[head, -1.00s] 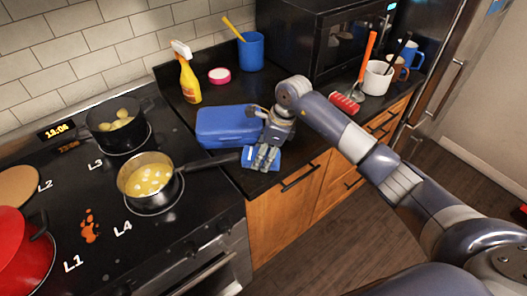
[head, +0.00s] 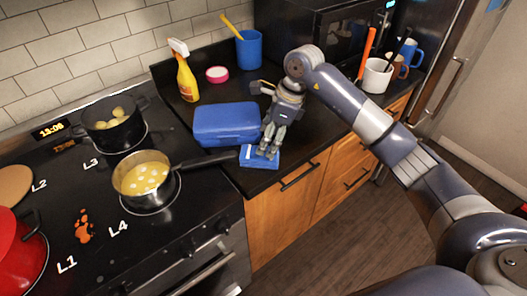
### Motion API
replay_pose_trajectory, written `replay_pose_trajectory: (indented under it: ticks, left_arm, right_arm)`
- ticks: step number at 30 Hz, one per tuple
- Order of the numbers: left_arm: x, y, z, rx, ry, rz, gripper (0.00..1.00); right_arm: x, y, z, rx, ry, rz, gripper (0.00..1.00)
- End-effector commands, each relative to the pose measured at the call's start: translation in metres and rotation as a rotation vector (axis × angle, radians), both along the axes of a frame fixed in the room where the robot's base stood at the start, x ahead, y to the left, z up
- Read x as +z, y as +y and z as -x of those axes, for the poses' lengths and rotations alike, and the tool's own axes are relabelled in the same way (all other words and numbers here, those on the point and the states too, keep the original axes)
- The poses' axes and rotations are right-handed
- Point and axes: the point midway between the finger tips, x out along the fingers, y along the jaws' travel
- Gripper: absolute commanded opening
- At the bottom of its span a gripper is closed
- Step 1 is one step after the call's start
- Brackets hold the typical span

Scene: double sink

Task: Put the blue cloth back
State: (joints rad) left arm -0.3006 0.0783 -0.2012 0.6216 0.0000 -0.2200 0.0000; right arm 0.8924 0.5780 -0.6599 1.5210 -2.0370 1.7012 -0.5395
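The blue cloth (head: 258,159) lies flat and folded on the dark counter, near its front edge, with a paler patch on top. My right gripper (head: 268,151) points down at the cloth's back part, over or touching it. The fingers are small and close together, so I cannot tell whether they are parted or shut. They hide part of the cloth. My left gripper is out of view.
A blue box (head: 226,124) sits just behind the cloth. A saucepan's handle (head: 207,161) reaches toward the cloth from the stove. A yellow spray bottle (head: 186,76), blue cup (head: 249,49) and white mug (head: 376,76) stand further back.

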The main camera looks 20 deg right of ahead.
Motion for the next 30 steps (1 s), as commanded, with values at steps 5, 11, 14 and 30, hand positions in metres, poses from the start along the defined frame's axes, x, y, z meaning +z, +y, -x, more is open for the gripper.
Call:
replay_pose_trajectory:
  ticks: [5, 11, 14, 30]
  left_arm:
    - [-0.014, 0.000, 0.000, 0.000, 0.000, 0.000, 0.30]
    - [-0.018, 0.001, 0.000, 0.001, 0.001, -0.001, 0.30]
    - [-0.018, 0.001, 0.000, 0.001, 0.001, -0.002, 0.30]
    - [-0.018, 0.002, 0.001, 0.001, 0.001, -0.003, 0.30]
  right_arm:
    - [0.032, -0.010, 0.004, 0.000, -0.003, 0.001, 0.63]
    - [0.051, -0.015, 0.007, 0.000, 0.000, 0.001, 0.63]
    - [0.054, -0.015, 0.008, 0.000, 0.001, 0.001, 0.63]
    - [0.049, 0.008, 0.010, 0.018, -0.010, -0.077, 0.63]
